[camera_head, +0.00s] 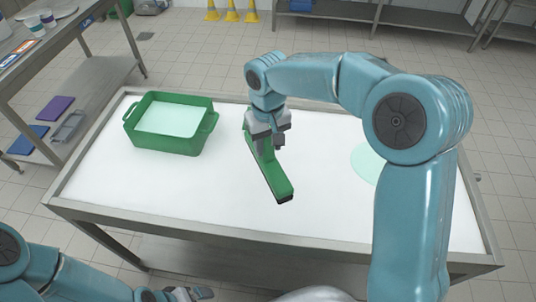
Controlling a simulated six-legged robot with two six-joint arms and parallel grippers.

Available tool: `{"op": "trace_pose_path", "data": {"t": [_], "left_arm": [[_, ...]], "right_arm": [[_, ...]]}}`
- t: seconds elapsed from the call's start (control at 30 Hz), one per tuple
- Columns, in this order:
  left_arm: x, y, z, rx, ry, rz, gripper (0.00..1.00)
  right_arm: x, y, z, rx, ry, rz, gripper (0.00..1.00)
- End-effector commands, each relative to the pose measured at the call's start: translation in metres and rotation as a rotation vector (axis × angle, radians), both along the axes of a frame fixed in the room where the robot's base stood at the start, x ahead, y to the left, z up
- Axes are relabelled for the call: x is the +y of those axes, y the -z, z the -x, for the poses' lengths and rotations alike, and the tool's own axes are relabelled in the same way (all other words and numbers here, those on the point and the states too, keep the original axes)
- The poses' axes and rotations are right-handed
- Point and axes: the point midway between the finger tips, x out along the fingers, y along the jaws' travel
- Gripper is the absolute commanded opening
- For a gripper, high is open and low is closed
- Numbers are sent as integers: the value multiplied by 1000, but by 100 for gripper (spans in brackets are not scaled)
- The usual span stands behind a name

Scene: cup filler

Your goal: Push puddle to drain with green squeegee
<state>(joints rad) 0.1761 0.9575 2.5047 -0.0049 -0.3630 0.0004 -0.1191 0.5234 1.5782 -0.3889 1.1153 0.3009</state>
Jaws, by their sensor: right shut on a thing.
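The green squeegee (272,178) lies slanted over the white table top, its dark-edged end toward the front. My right gripper (266,141) is shut on its upper part from above. I cannot tell whether the squeegee touches the table. A pale mint puddle (364,163) lies on the right part of the table, partly hidden behind my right arm. I cannot make out a drain. My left gripper (178,294) is at the bottom edge, low in front of the table and partly cut off; its jaws are unclear.
A green tub (187,146) with pale mint contents stands on the table's left part. The raised metal rim (190,229) edges the table (180,195). A side table with cups (40,25) stands at the upper left. The table between tub and squeegee is clear.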

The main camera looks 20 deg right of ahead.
Motion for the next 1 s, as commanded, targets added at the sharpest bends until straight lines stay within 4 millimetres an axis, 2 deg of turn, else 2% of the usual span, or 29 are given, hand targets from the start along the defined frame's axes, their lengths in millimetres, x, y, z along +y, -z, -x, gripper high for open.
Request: {"op": "trace_pose_path", "data": {"t": [0.23,0.37,0.47,0.67,0.8,0.9,1.0], "left_arm": [[0,-1,0,0,0,0,100],[0,-6,0,0,0,0,100],[0,-9,0,0,0,0,100],[0,-19,0,0,0,0,100],[0,-25,0,0,0,0,100],[0,-28,0,0,0,0,100],[0,-30,0,0,0,0,100]], "right_arm": [[-6,-16,-17,-4,-12,0,0],[-39,-23,-32,-2,52,0,0],[-70,-25,-40,-1,114,0,0],[-154,-21,-43,0,283,0,0],[-212,-13,-31,1,404,2,0],[-243,-6,-20,0,471,2,0],[-264,2,-8,0,516,2,0]]}}
